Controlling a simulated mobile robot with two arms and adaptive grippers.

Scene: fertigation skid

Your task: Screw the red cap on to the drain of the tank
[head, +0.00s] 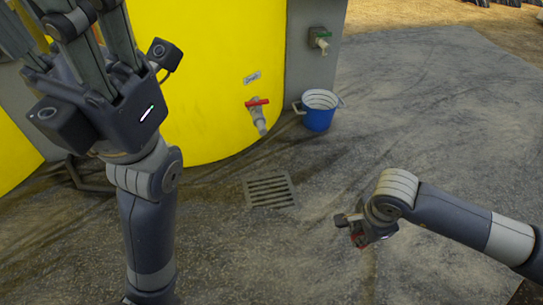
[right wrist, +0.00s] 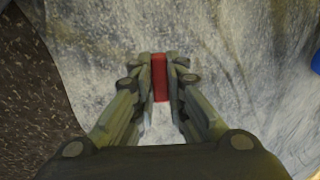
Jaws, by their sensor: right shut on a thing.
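The red cap (right wrist: 160,78) is held between the two fingertips of my right gripper (right wrist: 159,84). It shows edge-on as a narrow red strip in the right wrist view. In the head view the right gripper (head: 357,232) hangs above the floor at lower right, with a bit of red at it. The yellow tank (head: 210,70) carries a drain (head: 261,122), a grey spout pointing down with a red lever on top. The right gripper is apart from it, to its lower right. My left gripper (head: 72,22) is raised at upper left, fingers spread, tips cut off by the frame.
A blue bucket (head: 318,118) stands on the floor right of the drain. A floor grate (head: 270,191) lies in front of the tank. The wet-looking grey floor between gripper and tank is otherwise clear.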

